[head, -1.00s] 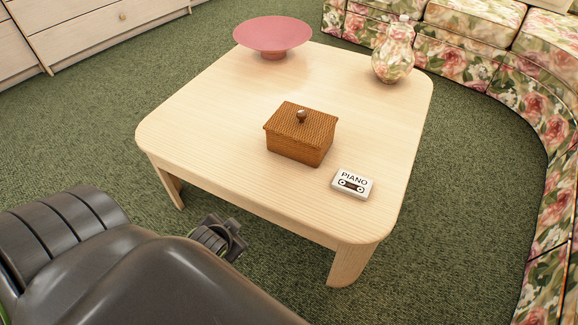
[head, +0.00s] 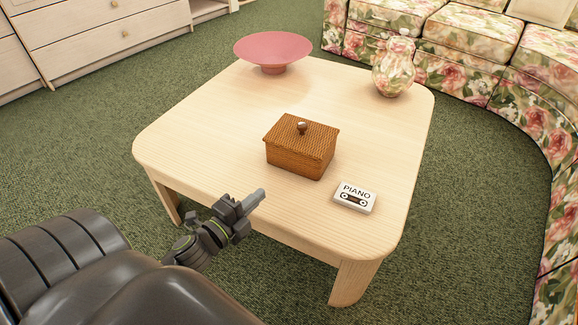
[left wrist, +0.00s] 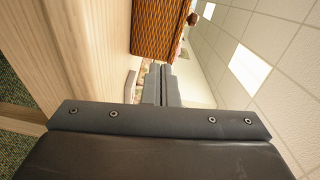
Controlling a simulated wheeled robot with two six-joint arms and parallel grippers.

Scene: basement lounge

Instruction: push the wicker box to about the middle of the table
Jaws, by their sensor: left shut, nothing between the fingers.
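The wicker box (head: 300,148) is brown and woven, with a lid and a round knob. It stands upright on the pale wooden table (head: 205,125), nearer the front edge than the back. My left gripper (head: 260,193) is shut and empty, in front of the box and to its lower left, apart from it. In the left wrist view the shut fingers (left wrist: 160,84) point forward, with the wicker box (left wrist: 157,28) ahead and above them in the picture and the table (left wrist: 85,55) on the left. My right gripper is not in view.
A white cassette (head: 355,197) marked PIANO lies just right of the box, near the front edge. A pink bowl (head: 272,48) and a floral vase (head: 393,68) stand at the back. A floral sofa (head: 465,45) curves along the right.

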